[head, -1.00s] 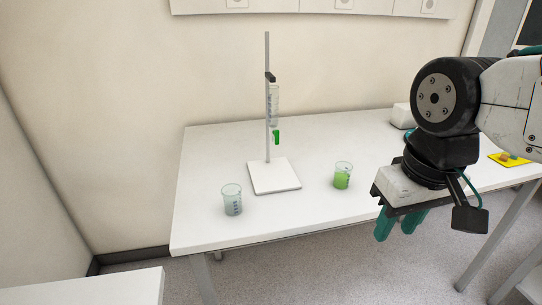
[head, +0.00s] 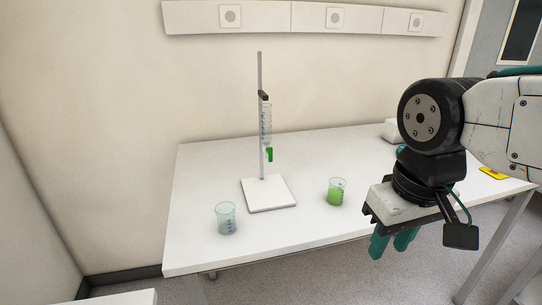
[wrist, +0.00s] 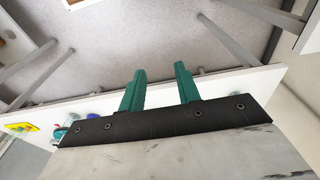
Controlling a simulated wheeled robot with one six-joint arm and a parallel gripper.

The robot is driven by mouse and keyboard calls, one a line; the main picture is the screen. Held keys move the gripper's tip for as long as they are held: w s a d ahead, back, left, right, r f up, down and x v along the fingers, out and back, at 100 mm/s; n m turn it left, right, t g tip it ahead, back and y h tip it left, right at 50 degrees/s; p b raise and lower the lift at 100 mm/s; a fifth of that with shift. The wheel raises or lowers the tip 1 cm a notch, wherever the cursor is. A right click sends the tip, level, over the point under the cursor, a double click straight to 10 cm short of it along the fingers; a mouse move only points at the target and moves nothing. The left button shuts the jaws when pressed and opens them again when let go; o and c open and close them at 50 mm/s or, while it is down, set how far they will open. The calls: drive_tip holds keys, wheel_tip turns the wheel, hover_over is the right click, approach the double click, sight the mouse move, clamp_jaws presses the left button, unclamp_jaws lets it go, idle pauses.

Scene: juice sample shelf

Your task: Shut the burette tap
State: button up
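The burette (head: 266,122) is a clear tube clamped upright on a metal stand with a white base (head: 268,194), standing on the white table. Its green tap (head: 269,155) is at the lower end. I cannot tell from here whether the tap is open or shut. My gripper (head: 392,246) is at the right, in front of the table's front edge and well apart from the tap, with its green fingers pointing down. In the wrist view the two fingers (wrist: 160,82) stand apart with nothing between them. The burette is not in the wrist view.
A beaker with green liquid (head: 335,195) stands right of the stand. A beaker with pale contents (head: 226,220) stands front left of it. A yellow item (head: 492,173) lies on the table's right part. A wall rail with sockets (head: 300,17) runs behind.

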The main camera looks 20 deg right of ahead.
wheel_tip(320, 180, up, 5)
drive_tip(key=t, duration=0.3)
hover_over(271, 148)
drive_tip(key=s, duration=0.3)
drive_tip(key=x, duration=0.6)
drive_tip(key=shift+w+f, duration=0.15)
drive_tip(key=shift+w, duration=0.25)
drive_tip(key=shift+w+f, duration=0.2)
drive_tip(key=shift+f, duration=0.25)
clamp_jaws()
